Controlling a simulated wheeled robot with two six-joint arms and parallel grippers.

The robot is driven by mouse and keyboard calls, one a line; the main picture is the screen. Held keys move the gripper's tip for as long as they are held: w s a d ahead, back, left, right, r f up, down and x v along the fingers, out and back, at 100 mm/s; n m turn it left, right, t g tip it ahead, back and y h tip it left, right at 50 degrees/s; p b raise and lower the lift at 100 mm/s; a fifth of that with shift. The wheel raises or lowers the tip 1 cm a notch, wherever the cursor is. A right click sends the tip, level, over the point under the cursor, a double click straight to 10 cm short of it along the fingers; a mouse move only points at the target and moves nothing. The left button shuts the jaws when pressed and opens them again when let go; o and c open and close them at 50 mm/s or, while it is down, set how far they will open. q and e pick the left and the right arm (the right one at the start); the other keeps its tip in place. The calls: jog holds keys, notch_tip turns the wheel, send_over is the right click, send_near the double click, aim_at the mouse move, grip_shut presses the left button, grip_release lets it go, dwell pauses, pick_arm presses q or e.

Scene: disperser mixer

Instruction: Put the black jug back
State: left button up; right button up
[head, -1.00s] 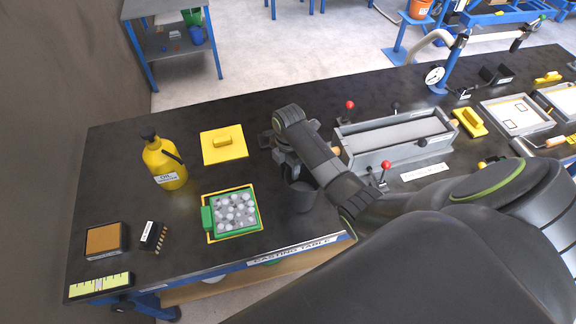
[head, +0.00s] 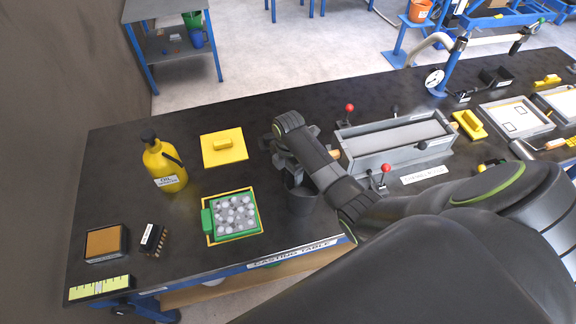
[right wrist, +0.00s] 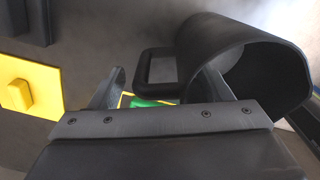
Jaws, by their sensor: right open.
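The black jug (head: 301,202) stands on the dark table near its front edge, partly hidden behind my right arm in the head view. In the right wrist view the jug (right wrist: 245,48) shows its round open mouth, with its square loop handle (right wrist: 157,72) pointing left. My right gripper (right wrist: 163,90) is open, with one finger on each side of the handle; I cannot tell whether they touch it. In the head view my right gripper (head: 285,163) is mostly hidden by its own wrist. My left gripper is not in view.
A green tray of pale balls (head: 236,213) sits on a yellow-edged mat left of the jug. A grey channel mould (head: 397,140) with red-knobbed levers lies to the right.

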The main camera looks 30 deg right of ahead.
notch_tip(320, 180, up, 9)
jog(key=shift+d+r+b, duration=0.1)
jog(key=shift+b, duration=1.1)
jog(key=shift+r+p, duration=0.5)
jog(key=shift+r, duration=0.35)
jog(key=shift+s+r+p, duration=0.1)
jog(key=shift+r+p, duration=0.3)
jog(key=shift+r, duration=0.25)
